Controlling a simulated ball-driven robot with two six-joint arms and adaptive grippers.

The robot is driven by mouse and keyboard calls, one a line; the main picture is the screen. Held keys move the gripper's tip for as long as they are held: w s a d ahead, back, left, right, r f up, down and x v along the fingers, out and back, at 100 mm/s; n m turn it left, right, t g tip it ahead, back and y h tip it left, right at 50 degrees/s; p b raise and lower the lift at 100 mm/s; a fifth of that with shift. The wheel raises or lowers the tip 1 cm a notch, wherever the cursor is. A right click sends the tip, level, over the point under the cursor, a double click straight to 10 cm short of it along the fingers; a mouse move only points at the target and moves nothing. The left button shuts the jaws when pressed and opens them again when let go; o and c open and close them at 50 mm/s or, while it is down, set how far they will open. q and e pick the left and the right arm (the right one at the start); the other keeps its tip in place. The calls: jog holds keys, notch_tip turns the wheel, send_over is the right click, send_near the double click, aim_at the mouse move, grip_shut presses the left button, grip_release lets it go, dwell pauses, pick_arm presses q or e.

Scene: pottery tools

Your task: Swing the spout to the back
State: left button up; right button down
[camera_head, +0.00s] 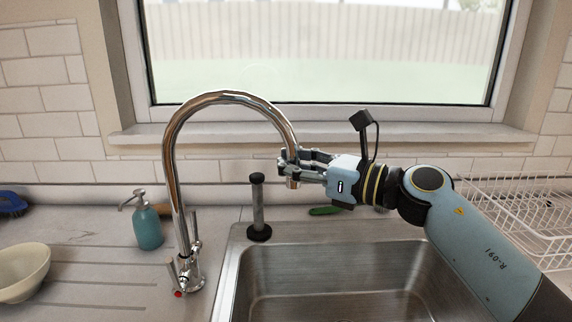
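The chrome tap stands at the left edge of the sink. Its tall curved spout (230,97) arches to the right and back, with its outlet end (292,183) hanging near the back edge of the sink. My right gripper (289,167) reaches in from the right, and its fingers are closed around the spout just above the outlet. The fingers partly hide that end. The tap's base (187,276) has small lever handles and a red mark. My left gripper is not in view.
A teal soap bottle (147,224) and a cream bowl (22,273) are on the left. The steel sink (330,275) looks empty. A white wire rack (520,205) stands right. The window sill (330,137) runs behind.

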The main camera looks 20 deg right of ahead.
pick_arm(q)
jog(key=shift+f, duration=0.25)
pick_arm(e)
jog(key=shift+w+d+f, duration=0.1)
jog(key=shift+w+d, duration=0.1)
